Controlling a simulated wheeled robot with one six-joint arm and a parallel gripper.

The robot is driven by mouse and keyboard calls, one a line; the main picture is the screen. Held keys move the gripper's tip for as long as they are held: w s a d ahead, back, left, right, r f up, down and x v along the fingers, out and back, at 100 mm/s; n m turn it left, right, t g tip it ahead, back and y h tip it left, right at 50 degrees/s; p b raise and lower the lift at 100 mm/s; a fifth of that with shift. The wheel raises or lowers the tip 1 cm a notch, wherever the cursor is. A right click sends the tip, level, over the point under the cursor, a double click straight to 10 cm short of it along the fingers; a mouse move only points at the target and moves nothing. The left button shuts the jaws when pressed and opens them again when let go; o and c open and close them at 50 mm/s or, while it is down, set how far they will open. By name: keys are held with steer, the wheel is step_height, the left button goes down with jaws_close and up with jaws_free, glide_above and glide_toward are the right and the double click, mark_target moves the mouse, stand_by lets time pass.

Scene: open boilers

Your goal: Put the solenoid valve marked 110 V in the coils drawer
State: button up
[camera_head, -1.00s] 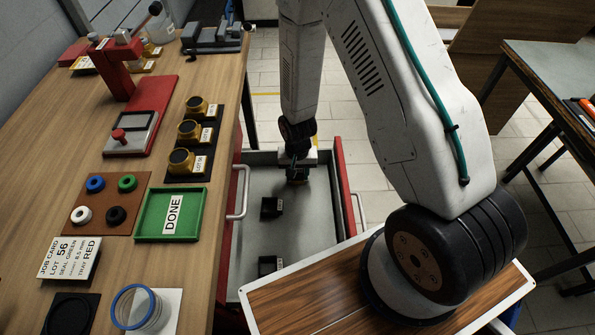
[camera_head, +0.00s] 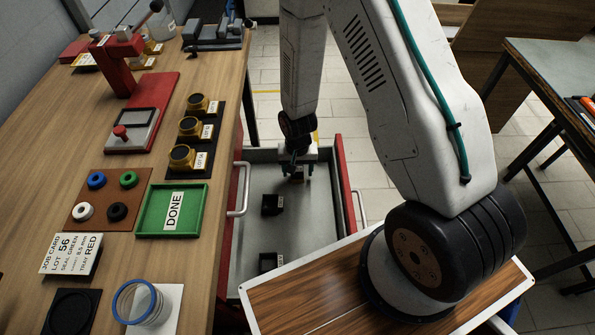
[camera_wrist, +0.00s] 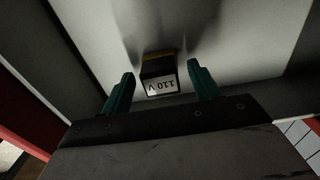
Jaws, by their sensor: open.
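The solenoid valve marked 110 V (camera_wrist: 160,75) is a small dark block with a white label and a brownish top edge. It lies on the grey floor of an open drawer (camera_head: 343,178). In the head view the valve (camera_head: 297,177) is partly hidden at the drawer's far end, under my gripper (camera_head: 298,160). In the wrist view my gripper (camera_wrist: 160,84) is open, one green finger on each side of the valve, with gaps between. I see no label naming the drawer.
Two more dark labelled blocks (camera_head: 272,205) (camera_head: 269,262) lie nearer in the drawer. The workbench at left holds a green DONE tray (camera_head: 172,212), a red press (camera_head: 122,75) and several brass parts (camera_head: 182,157). A side table (camera_head: 560,85) stands at right.

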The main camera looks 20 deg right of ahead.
steer(key=s+d+r+n, duration=0.1)
steer(key=s+r, duration=0.2)
steer(key=r, duration=1.3)
steer(key=s+d+r+n, duration=0.1)
steer(key=s+r, duration=0.3)
steer(key=r, duration=1.3)
steer(key=s+r+n, duration=0.1)
steer(key=s+r, duration=0.4)
steer(key=s, duration=0.3)
steer(key=s+d+r+n+t, duration=0.1)
steer(key=s+r, duration=0.5)
steer(key=s, duration=0.2)
steer(key=shift+r+n, duration=0.2)
steer(key=shift+n, duration=0.1)
